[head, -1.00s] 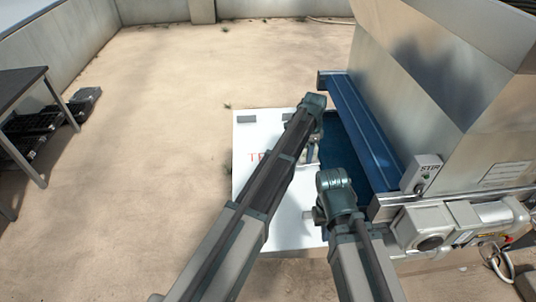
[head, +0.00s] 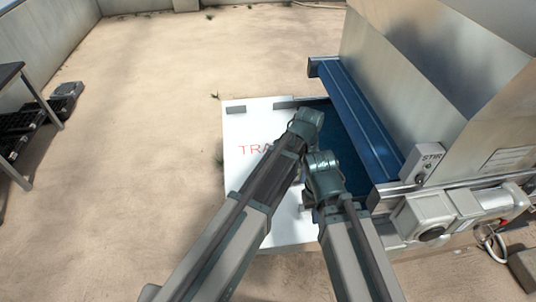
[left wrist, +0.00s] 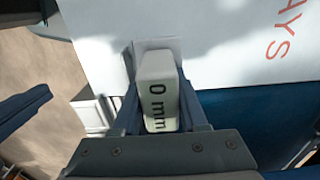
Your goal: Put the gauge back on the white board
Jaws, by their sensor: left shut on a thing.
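In the left wrist view my left gripper (left wrist: 158,103) is shut on the gauge (left wrist: 157,82), a pale block marked "0 mm". The gauge lies over the edge of the white board (left wrist: 195,30), in front of a pale patch there; whether it touches the board I cannot tell. In the head view the white board (head: 240,190) lies left of the blue machine part, with red letters partly covered by my left arm. My left wrist (head: 306,122) is over the board's right part and hides the gauge. My right wrist (head: 323,165) is close below it; its fingertips are not clear.
A steel machine with a blue trough edge (head: 355,115) and a "STIR" switch box (head: 428,162) stands close on the right. A dark table (head: 10,72) and black crates (head: 66,90) are at the left. The sandy floor between is open.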

